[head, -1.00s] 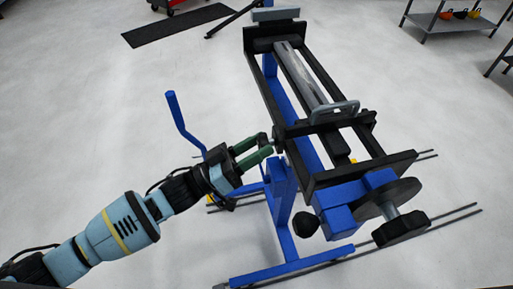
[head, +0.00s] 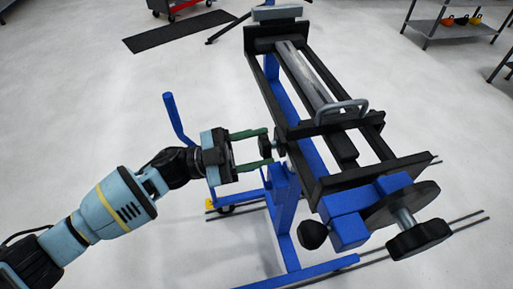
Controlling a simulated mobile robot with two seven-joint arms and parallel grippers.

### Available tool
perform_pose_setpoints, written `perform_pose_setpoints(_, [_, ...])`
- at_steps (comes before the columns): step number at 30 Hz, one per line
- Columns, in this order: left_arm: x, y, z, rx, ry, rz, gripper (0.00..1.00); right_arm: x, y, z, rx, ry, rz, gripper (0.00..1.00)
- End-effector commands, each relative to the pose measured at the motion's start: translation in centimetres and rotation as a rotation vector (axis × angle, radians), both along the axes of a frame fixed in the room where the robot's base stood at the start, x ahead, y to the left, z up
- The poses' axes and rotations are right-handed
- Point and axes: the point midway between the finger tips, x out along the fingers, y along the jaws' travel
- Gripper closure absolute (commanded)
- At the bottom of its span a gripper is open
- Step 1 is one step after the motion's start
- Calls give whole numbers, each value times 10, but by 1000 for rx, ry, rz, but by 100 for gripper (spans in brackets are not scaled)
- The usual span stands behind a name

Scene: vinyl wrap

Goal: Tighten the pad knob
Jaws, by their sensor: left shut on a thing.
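The blue and black vinyl wrap machine (head: 340,180) stands on the floor, right of centre. A small dark knob (head: 265,147) sticks out from the left side of its black frame. My left gripper (head: 266,148) is at this knob, with one green finger above it and one below. It is shut on the knob, though the exact contact is hard to make out. A round black knob (head: 313,235) sits at the front left of the blue block. A larger lobed black knob (head: 418,240) sits on the front shaft beside a dark disc (head: 402,203). My right gripper is out of view.
A blue upright bar (head: 178,120) stands left of the machine, just beyond my left wrist. Dark rods (head: 455,224) lie low by the machine's base. A shelf unit (head: 455,28) and a black mat (head: 180,42) are far back. The left floor is clear.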

Motion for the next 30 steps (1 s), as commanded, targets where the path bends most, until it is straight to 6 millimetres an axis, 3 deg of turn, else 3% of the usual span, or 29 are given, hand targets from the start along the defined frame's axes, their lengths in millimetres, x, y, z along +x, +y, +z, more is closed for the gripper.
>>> perform_pose_setpoints(21, [3,1,4,175,-651,1,79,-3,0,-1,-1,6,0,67])
perform_pose_setpoints(30, [3,1,5,229,-853,1,79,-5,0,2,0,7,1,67])
